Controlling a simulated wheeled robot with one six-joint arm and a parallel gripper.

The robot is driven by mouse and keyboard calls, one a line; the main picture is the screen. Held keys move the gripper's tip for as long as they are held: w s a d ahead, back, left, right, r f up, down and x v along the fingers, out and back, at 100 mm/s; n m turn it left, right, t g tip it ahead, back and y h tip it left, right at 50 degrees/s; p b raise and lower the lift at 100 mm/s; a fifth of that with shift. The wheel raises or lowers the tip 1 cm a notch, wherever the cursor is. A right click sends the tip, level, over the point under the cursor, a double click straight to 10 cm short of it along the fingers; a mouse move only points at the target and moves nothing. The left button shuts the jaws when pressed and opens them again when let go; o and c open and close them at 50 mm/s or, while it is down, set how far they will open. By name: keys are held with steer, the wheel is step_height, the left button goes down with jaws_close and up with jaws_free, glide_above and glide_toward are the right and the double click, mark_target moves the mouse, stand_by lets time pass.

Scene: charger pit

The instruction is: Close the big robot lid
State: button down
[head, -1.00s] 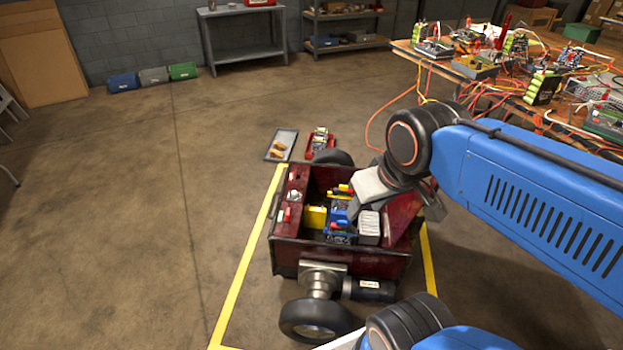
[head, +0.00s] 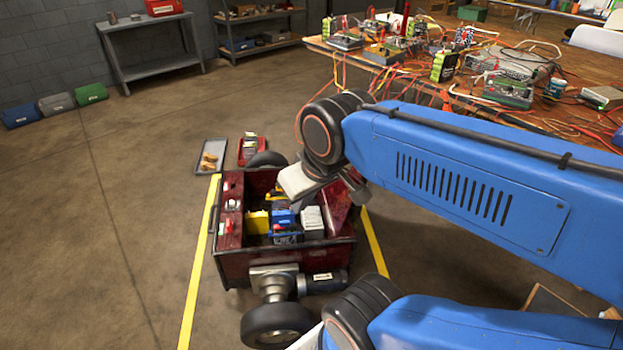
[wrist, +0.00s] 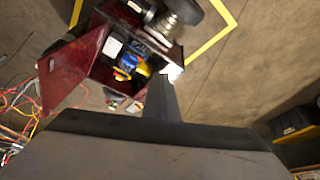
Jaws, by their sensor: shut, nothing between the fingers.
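The big robot (head: 238,262) is a dark red open box on wheels, standing within yellow floor lines. Its dark red lid (head: 338,208) stands open, tilted up along the right side. The lid also shows in the wrist view (wrist: 72,72) as a broad slanted panel at left. Batteries and parts (head: 285,222) fill the box. My gripper (wrist: 162,84) is shut and empty; its fingers show as one dark bar in the wrist view, pointing toward the box's edge, apart from the lid there. In the head view, my wrist hangs over the box's back right, and the fingertips cannot be made out.
A cluttered wooden table (head: 470,85) with cables stands at the back right. A grey tray (head: 210,157) and a red tray (head: 250,150) lie on the floor behind the box.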

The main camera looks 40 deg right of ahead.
steer(key=w+d+r+m+y, duration=0.2)
steer(key=w+d+r+m, duration=0.1)
steer(key=w+d, duration=1.75)
steer(key=s+d+f+m+t, duration=0.1)
steer(key=d+f, duration=0.3)
steer(key=d, duration=1.2)
steer(key=s+d+f+m+t, duration=0.1)
steer(key=d+f, duration=0.2)
steer(key=d, duration=1.4)
steer(key=w+a+f, duration=0.5)
steer(key=w+f, duration=0.2)
steer(key=shift+w+a+f+y, duration=0.3)
steer(key=shift+a+f+y, duration=0.05)
steer(key=shift+f+y, duration=0.05)
steer(key=shift+w+a, duration=0.1)
